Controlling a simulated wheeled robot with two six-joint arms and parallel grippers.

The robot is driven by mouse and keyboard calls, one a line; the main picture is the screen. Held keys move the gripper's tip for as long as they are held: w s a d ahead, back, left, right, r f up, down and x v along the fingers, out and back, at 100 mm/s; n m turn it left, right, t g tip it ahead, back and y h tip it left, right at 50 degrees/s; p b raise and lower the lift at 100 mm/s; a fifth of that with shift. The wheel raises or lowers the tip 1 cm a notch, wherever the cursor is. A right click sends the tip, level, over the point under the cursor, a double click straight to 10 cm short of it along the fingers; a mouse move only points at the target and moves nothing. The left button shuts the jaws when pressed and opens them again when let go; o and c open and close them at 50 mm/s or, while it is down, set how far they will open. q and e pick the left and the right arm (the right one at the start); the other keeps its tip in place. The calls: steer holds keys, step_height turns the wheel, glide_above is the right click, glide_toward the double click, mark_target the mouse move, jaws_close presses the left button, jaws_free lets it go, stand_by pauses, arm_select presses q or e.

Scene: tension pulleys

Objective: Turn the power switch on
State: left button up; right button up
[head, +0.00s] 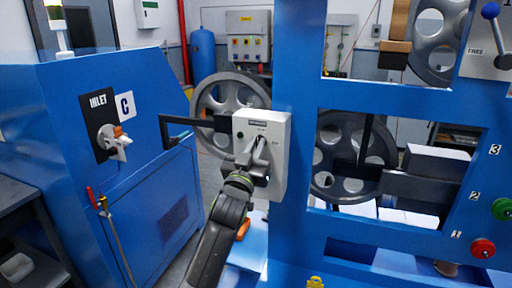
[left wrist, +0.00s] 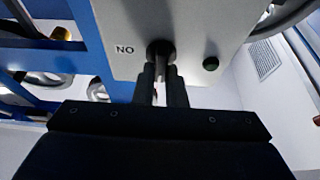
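The grey power switch box (head: 278,180) is fixed to the blue frame in the middle of the head view. My left gripper (head: 256,158) is at the front of this box. In the left wrist view, the box face (left wrist: 195,25) shows a dark round switch (left wrist: 159,48) and a label that reads NO, seen upside down. The two dark fingers of my left gripper (left wrist: 161,80) are close together, one on each side of the switch lever. The fingers hide most of the lever, so its exact position is hard to tell. My right gripper is not in view.
A blue cabinet (head: 150,190) with an INLET lever (head: 117,143) stands at the left. The blue frame (head: 400,105) with spoked wheels (head: 345,150) fills the right. Red (head: 482,248) and green (head: 503,209) knobs sit at the far right. A dark green button (left wrist: 210,63) is beside the switch.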

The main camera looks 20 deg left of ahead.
arm_select(q)
jaws_close()
steer(key=shift+d+m+g+h+b, duration=0.1)
steer(key=shift+m+g+h+b, duration=1.25)
steer(key=shift+m, duration=2.4)
steer(key=shift+a+m+g+h+b, duration=0.1)
steer(key=shift+m+g+h+b, duration=0.65)
steer(key=shift+m+b, duration=2.1)
steer(key=shift+d+m+g+h+b, duration=0.1)
steer(key=shift+m+g+h+b, duration=0.95)
steer(key=shift+m, duration=3.55)
steer(key=shift+f, duration=0.1)
